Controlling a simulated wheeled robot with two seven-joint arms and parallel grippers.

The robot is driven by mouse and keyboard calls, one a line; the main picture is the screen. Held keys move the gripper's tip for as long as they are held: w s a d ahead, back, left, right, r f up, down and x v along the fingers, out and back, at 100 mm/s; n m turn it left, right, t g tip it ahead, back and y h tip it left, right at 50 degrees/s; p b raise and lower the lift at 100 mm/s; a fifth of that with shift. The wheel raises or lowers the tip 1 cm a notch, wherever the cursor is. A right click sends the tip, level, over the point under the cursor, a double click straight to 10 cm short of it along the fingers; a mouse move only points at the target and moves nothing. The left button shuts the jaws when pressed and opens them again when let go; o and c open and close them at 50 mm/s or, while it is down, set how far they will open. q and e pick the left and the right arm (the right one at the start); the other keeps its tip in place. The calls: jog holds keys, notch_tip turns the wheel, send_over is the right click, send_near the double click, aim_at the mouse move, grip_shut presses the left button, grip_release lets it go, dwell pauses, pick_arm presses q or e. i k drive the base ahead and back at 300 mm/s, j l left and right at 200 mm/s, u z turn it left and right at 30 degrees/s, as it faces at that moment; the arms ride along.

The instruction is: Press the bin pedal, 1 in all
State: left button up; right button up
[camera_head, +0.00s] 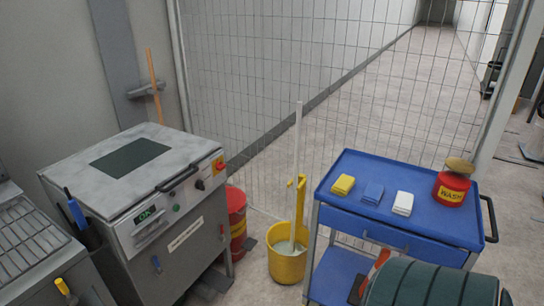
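A red bin (237,212) with a yellow band stands on the floor, just right of the grey machine. The machine hides its left part. A small dark piece (250,243) sticks out at the bin's foot on the right; it looks like the pedal, but it is too small to be sure. Neither of my grippers is in view.
The grey machine (185,232) stands at left. A yellow mop bucket (287,267) is right of the bin. A blue cart (437,222) holds folded cloths and a red can (451,190). A dark green cylinder (428,287) is at front right. A mesh fence (345,110) runs behind.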

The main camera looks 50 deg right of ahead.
aim_at(249, 243)
jog(key=z, duration=1.45)
